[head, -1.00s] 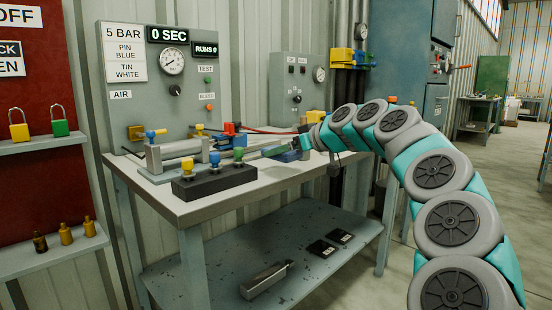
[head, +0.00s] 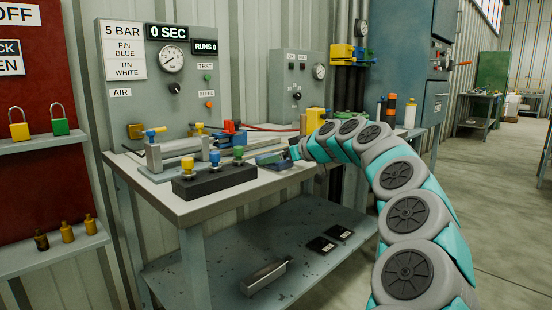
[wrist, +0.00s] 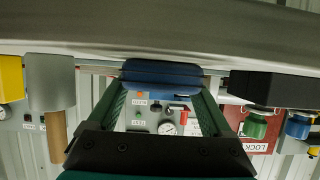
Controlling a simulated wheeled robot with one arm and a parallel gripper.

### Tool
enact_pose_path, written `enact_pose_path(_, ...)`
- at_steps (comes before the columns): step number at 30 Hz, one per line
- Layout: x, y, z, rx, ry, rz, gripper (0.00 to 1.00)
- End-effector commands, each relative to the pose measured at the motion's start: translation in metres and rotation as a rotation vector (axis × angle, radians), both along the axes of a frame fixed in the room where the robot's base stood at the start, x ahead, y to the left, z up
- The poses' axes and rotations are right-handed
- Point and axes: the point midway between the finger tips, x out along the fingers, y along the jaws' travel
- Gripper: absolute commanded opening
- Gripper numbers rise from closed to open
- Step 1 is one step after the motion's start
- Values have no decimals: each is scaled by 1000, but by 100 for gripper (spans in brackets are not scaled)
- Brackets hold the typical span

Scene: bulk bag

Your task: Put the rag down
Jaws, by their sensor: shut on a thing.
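The blue rag (head: 268,159) is at the right part of the workbench top (head: 165,205), just right of the black block with coloured knobs. In the wrist view, which is upside down, the rag (wrist: 162,74) spans the gap between the two green fingers. My gripper (head: 283,157) is shut on it, and the fingers show in the wrist view (wrist: 163,90). The rag is close to the bench top; I cannot tell whether it touches. The fingertips are small and partly hidden in the head view.
The black block (head: 214,182) with yellow, blue and green knobs stands at the bench's front edge. A yellow object (head: 315,119) stands behind the gripper. The gauge panel (head: 165,80) is at the back. The lower shelf (head: 205,245) holds a metal bar and two black pads.

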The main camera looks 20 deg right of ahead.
Motion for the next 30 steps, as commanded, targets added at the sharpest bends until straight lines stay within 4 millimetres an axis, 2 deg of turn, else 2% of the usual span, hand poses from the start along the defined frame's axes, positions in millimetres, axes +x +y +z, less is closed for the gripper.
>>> enact_pose_path(8,0,-1,-2,-1,-2,-1,20)
enact_pose_path(9,0,-1,-2,-1,-2,-1,85)
enact_pose_path(13,0,-1,-1,-1,-2,-1,100)
enact_pose_path(23,0,-1,4,-1,-2,-1,100)
enact_pose_path(26,-10,-5,6,-1,-5,-3,100)
enact_pose_path(30,-34,-15,18,-1,-9,-6,100)
